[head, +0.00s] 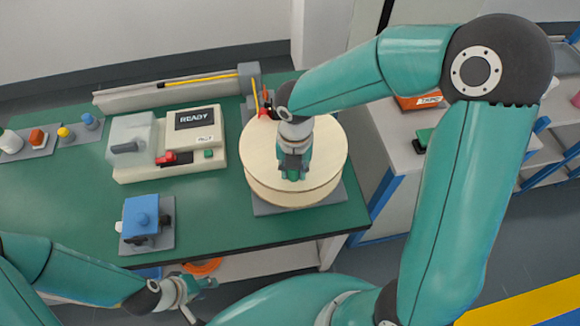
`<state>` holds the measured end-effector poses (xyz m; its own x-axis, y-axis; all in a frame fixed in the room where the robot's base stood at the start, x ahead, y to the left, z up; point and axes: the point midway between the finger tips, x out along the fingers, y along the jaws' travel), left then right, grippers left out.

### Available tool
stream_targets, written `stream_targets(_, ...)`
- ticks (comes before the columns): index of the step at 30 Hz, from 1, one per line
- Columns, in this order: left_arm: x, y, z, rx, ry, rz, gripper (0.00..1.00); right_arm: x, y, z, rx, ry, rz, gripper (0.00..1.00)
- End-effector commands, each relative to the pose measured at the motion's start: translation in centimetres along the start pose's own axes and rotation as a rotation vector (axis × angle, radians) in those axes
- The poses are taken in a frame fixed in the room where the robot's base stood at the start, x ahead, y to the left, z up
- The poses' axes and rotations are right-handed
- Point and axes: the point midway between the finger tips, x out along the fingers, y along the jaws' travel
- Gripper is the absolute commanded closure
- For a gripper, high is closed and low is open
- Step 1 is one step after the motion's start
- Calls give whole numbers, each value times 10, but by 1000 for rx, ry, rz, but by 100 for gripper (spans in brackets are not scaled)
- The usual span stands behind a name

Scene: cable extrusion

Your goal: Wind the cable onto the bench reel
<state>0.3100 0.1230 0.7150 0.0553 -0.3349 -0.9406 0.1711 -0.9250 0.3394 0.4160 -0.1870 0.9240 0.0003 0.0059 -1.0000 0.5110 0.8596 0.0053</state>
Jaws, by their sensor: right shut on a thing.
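The bench reel (326,150) is a pale wooden drum with round flanges, on a grey base plate at the right end of the green bench. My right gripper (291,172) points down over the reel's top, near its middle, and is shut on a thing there. The gripper hides what it holds. A thin yellow cable (205,80) lies along a pale trough at the back of the bench. Yellow also shows beside the reel's far left edge. My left gripper (199,297) is low in front of the bench edge, with its fingers apart and empty.
A pale machine (190,145) with a READY display and a clear cover stands left of the reel. A blue device (141,217) sits on a plate near the front edge. Small coloured parts (65,133) stand at far left. Green bench surface (215,210) is clear between.

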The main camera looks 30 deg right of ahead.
Motion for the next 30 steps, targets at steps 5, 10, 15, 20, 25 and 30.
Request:
stream_targets(5, 0, 0, 0, 0, 0, 0, 60, -1, 1, 2, 0, -7, 7, 100)
stream_targets(10, 0, 0, 0, 0, 0, 0, 60, -1, 1, 2, 1, -8, 7, 58)
stream_targets(15, 0, 0, 0, 0, 0, 0, 60, -1, 0, 2, 2, -5, 5, 44)
stream_targets(20, 0, 0, 0, 0, 0, 0, 60, -1, 0, 1, 3, -4, 3, 44)
stream_targets(25, 0, 0, 0, 0, 0, 0, 60, -7, 0, 2, 4, -5, 3, 44)
stream_targets(30, 0, 0, 0, 0, 0, 0, 60, -30, 0, 2, 3, -8, 6, 44)
